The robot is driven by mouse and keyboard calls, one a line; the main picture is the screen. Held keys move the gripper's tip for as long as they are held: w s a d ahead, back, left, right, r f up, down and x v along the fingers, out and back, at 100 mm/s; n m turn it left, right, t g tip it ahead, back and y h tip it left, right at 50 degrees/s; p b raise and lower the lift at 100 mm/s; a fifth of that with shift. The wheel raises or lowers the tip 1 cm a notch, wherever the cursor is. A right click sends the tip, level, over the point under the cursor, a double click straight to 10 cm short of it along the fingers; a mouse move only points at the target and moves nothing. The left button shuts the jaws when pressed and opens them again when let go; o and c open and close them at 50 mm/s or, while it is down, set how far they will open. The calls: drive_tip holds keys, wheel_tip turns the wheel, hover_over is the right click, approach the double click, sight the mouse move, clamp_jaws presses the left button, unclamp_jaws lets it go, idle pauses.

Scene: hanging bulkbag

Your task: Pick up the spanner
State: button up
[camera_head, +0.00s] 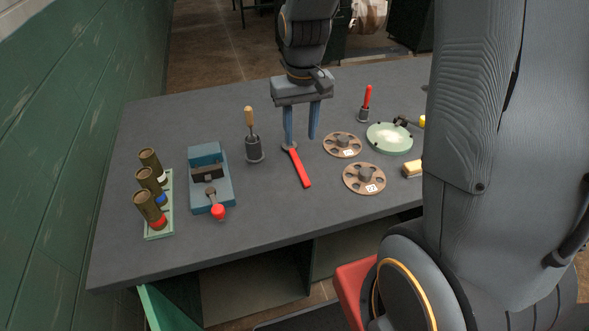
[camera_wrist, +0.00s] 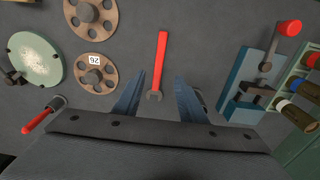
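The spanner (camera_head: 298,165) lies on the grey table, with a red handle and a metal open-ended head. In the wrist view the spanner (camera_wrist: 160,62) points away from my gripper, its head nearest to me. My gripper (camera_head: 300,138) is above the table near the spanner's head, its two blue fingers spread apart. In the wrist view my gripper (camera_wrist: 153,84) has the spanner's head showing in the gap between its fingers, with clear space on both sides. It holds nothing. I cannot tell the exact height of the fingertips above the table.
A wooden-handled tool in a dark holder (camera_head: 255,148) stands left of the spanner. Two brown discs (camera_head: 365,187) lie to its right. Further out are a blue vise-like device (camera_head: 211,184), a green rack of cylinders (camera_head: 168,184), a red-handled tool (camera_head: 366,98) and a green round plate (camera_head: 390,138).

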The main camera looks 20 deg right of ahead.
sight(297, 161)
drive_tip(key=w+f+b, duration=0.1)
drive_tip(key=w+f, duration=0.2)
drive_tip(key=shift+f, duration=0.1)
drive_tip(key=shift+w+f, duration=0.1)
drive_tip(key=shift+f, duration=0.25)
drive_tip(key=shift+s+d+f+p, duration=0.1)
drive_tip(key=shift+f+p, duration=0.3)
drive_tip(key=shift+f, duration=1.45)
drive_tip(key=shift+s+f+p, duration=0.1)
drive_tip(key=shift+f+p, duration=0.3)
drive_tip(key=shift+f, duration=1.4)
clamp_jaws()
